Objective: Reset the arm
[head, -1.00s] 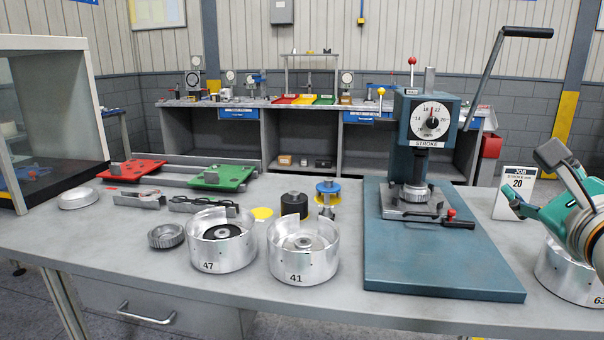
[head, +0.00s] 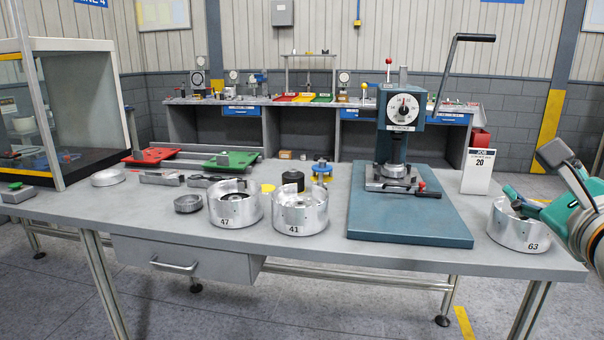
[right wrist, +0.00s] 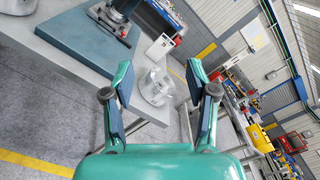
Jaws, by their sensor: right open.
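My right gripper (head: 528,176) is at the right edge of the head view, in front of the bench's right end. Its two fingers are apart with nothing between them, as the right wrist view (right wrist: 159,78) also shows. The silver drum marked 63 (head: 520,232) stands on the bench beyond it, partly covered by the lower finger in the head view. The blue press (head: 403,108) stands on its blue base plate (head: 420,222), with its long black-handled lever (head: 455,75) raised to the upper right. My left gripper does not show.
Drums 47 (head: 232,206) and 41 (head: 300,212) stand mid-bench (head: 330,252). A white job sign reading 20 (head: 478,172) stands right of the press. Red (head: 150,155) and green (head: 230,161) trays lie at the back left. Open floor lies before the bench.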

